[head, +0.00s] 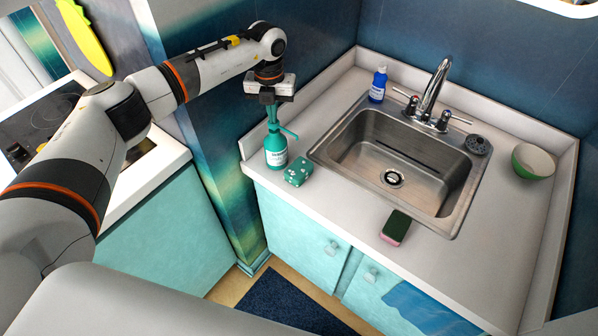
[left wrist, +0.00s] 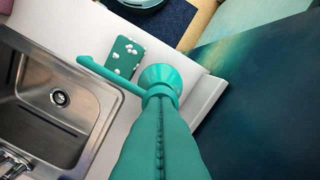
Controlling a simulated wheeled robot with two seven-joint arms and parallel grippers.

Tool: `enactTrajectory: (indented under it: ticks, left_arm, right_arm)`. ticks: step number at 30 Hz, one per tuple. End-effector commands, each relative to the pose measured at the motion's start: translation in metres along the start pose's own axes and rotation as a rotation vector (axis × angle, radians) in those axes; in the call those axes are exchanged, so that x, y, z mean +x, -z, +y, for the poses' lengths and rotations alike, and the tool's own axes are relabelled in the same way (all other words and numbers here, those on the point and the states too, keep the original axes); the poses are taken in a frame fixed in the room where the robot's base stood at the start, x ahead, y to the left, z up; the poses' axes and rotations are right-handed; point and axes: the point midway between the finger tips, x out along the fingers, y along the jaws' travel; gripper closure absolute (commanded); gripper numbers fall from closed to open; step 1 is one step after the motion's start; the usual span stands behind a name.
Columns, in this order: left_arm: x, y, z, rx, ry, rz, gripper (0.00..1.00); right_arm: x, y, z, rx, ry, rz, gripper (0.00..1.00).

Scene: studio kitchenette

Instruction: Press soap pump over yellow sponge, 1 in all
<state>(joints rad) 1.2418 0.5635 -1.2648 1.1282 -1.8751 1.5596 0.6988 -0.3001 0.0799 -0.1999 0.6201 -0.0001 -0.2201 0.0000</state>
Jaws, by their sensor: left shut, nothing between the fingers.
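A teal soap pump bottle (head: 276,158) with a white label stands upright on the counter left of the sink. Its spout points right in the head view, toward the space above a teal-green block with white spots (head: 298,172). This block also shows in the left wrist view (left wrist: 124,58), beside the bottle (left wrist: 161,76). I see no yellow sponge; a green-and-pink sponge (head: 396,228) lies at the sink's front edge. My left gripper (head: 272,124) points down, shut and empty, its teal fingertips (left wrist: 160,93) at the pump head. Contact is hard to tell. My right gripper is not in view.
The steel sink (head: 345,160) is right of the bottle, with a faucet (head: 432,90) behind it. A blue bottle (head: 378,84) stands at the back, and a green bowl (head: 533,162) at the right. The wall corner is close left of the bottle.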

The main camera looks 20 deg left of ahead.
Motion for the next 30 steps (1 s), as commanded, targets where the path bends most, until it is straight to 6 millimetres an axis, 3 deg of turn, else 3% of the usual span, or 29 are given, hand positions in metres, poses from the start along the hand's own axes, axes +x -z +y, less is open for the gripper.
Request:
enactTrajectory:
  ticks: [5,19,30]
  left_arm:
    - [0.002,-0.002,0.000,0.001,0.003,-0.008,1.00]
    - [-0.025,-0.001,0.000,0.000,0.002,-0.006,1.00]
    - [-0.027,-0.001,0.000,0.000,0.001,-0.004,1.00]
  right_arm:
    - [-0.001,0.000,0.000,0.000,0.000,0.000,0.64]
    - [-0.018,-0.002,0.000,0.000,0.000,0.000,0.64]
    - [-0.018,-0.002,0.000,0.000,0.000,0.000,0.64]
